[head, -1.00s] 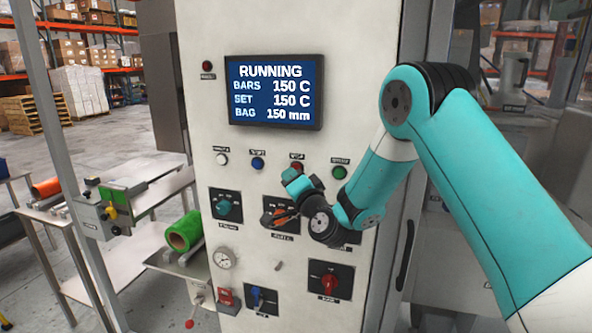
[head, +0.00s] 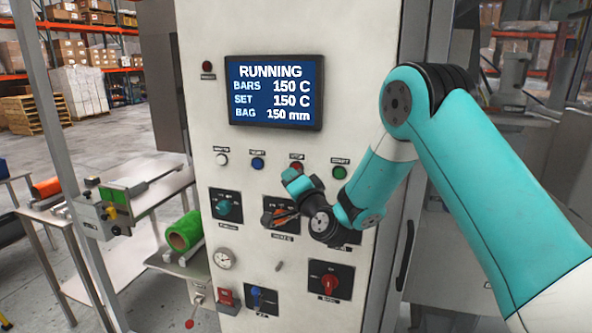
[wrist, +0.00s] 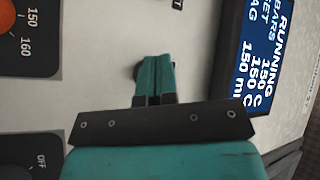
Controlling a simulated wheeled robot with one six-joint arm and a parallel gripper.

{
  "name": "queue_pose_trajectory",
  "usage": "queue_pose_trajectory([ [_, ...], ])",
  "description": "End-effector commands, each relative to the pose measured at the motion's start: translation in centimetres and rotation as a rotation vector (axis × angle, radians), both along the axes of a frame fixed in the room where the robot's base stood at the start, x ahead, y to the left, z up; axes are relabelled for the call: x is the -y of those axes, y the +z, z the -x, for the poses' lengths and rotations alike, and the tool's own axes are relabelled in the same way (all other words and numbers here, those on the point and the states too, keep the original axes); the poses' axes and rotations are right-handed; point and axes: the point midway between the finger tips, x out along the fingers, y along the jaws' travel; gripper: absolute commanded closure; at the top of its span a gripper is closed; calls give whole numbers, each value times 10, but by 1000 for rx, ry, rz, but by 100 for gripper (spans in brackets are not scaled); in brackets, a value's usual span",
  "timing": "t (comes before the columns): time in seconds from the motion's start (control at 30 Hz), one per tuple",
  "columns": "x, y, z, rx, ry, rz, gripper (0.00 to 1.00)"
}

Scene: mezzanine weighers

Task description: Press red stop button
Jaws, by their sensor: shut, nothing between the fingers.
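The red stop button (head: 297,166) is in the row of buttons below the screen on the pale machine panel, third from the left. My gripper (head: 290,175) is shut and empty, with its teal fingertips just below and in front of this button in the head view. In the wrist view, the shut fingers (wrist: 154,72) point at the panel and cover most of a round, dark-edged part there. The button's red face is hidden in that view. I cannot tell whether the fingertips touch it.
The screen (head: 273,91) above reads RUNNING. A blue button (head: 257,163) is to the left of the red one and a green button (head: 339,172) to the right. An orange dial (head: 279,214) and other rotary switches are below. A red lamp (head: 207,66) is at upper left.

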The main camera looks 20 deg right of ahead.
Motion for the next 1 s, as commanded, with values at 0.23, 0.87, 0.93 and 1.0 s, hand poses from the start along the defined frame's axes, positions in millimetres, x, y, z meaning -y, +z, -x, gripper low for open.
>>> queue_pose_trajectory([
  [0.23,4,0,-5,-1,-1,0,100],
  [0.87,6,0,-8,0,-1,0,100],
  [0.93,7,0,-9,0,-1,0,100],
  [1.0,7,0,-10,0,-1,0,100],
])
